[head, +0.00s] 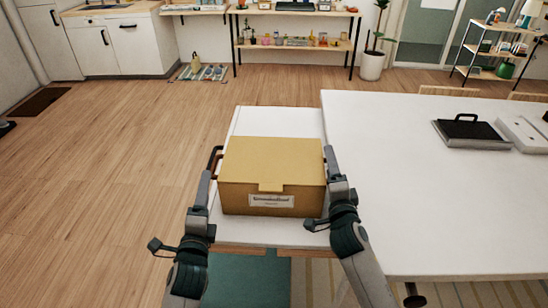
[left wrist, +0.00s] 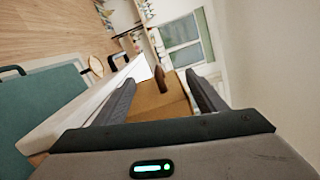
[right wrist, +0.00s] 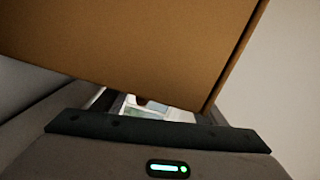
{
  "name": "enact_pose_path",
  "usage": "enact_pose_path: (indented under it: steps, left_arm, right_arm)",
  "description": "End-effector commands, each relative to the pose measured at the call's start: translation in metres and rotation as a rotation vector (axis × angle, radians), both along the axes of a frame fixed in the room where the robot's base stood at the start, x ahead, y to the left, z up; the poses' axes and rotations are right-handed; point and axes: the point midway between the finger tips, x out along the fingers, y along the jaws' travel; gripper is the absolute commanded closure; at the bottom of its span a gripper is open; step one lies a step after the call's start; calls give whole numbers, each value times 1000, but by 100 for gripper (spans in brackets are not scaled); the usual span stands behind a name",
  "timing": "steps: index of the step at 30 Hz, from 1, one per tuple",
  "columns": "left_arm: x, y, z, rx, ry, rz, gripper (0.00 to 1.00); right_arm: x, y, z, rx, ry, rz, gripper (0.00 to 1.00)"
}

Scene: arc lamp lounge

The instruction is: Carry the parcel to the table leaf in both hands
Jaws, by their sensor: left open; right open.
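The parcel (head: 270,172) is a tan cardboard box with a flap and a white label on its near side. It appears to rest on the narrow white table leaf (head: 275,120), left of the larger white table. My left gripper (head: 211,170) is open at the parcel's left side. In the left wrist view the parcel (left wrist: 160,103) shows between and beyond the fingers. My right gripper (head: 333,168) is open at the right side. The parcel (right wrist: 130,45) fills much of the right wrist view and hides the right fingertips. Contact cannot be told on either side.
The large white table (head: 410,210) spreads to the right, with a black case (head: 470,133) and a pale flat item (head: 522,133) on it. A teal seat (head: 248,277) is at the near edge. Wooden floor (head: 110,180) is clear on the left. Shelves stand far back.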

Motion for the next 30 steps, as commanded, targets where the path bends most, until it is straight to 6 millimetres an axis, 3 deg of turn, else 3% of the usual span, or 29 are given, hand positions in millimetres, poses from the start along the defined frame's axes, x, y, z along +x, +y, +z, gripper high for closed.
enact_pose_path:
  steps: [1, 18, 30]
  left_arm:
    - [0, 0, -5, 0, 0, 0, 35]
    - [0, 0, -2, 0, 0, 0, 35]
    - [0, 0, 0, 0, 0, 0, 35]
  right_arm:
    - [-11, 4, -29, -1, 39, 5, 35]
    - [-73, -1, -4, -2, 5, -3, 35]
    - [-77, -2, 4, -3, -8, -4, 35]
